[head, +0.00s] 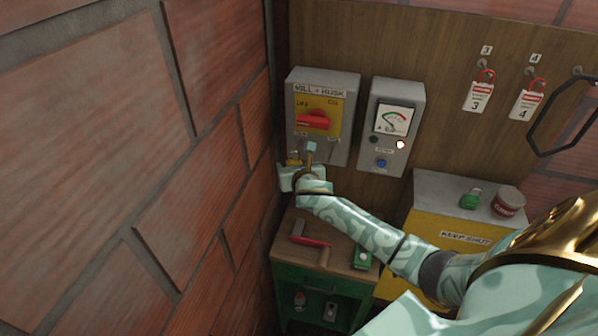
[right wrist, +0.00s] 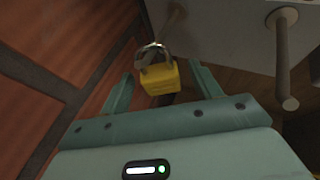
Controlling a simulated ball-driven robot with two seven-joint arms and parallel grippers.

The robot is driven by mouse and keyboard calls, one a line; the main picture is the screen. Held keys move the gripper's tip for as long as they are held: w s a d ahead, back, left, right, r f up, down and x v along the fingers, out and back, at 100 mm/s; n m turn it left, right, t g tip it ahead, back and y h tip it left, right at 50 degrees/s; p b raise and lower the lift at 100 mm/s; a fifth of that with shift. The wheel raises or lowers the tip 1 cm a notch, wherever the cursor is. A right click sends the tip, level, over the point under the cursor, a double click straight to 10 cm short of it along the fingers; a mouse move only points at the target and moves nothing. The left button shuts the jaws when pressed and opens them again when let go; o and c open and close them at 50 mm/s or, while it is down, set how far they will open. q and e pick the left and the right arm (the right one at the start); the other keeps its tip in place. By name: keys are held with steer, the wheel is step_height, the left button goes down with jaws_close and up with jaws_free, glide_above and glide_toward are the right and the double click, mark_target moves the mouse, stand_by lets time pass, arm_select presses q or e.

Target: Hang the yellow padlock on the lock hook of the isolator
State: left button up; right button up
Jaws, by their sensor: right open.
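The isolator (head: 349,95) is a grey wall box labelled "MILL + HUSK", with a red handle (head: 313,122) lying roughly level on a yellow plate. The yellow padlock (head: 293,159) is at the box's lower left corner. In the right wrist view the padlock (right wrist: 159,80) hangs upright, its metal shackle at the end of a peg (right wrist: 174,18) below the grey box; whether the shackle is fully around it I cannot tell. My right gripper (head: 300,173) is open just below the padlock. Its fingers (right wrist: 163,75) stand apart on both sides of the padlock, with gaps. My left gripper is out of view.
A brick wall (head: 90,130) rises close on the left. A meter box (head: 408,95) is right of the isolator. Tags 3 (head: 478,97) and 4 (head: 524,105) hang further right. A green bench (head: 285,262) with tools and a yellow cabinet (head: 425,228) stand below.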

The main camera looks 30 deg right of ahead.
steer(key=v, duration=1.6)
steer(key=s+f+m+g+y+b, duration=0.1)
steer(key=s+f+m+g+b, duration=0.2)
steer(key=f, duration=1.1)
steer(key=s+f+m+g+b, duration=0.1)
steer(key=s+f+m+b, duration=0.35)
steer(key=f, duration=0.95)
steer(key=s+f+m+g+y+b, duration=0.15)
steer(key=f+m+b, duration=0.35)
steer(key=f, duration=1)
steer(key=s+a+f+m+g+y+b, duration=0.1)
steer(key=s+f+m+b, duration=0.5)
steer(key=s+f, duration=0.8)
steer(key=s+a+f+m+g+y+b, duration=0.1)
steer(key=s+a+f+m+g+b, duration=0.3)
steer(key=s+f+m, duration=0.6)
steer(key=s+f+g+b, duration=0.1)
steer(key=s+f+b, duration=0.1)
steer(key=s+f, duration=0.3)
steer(key=shift+s+f, duration=0.3)
steer(key=shift+s, duration=0.5)
steer(key=shift+a, duration=0.1)
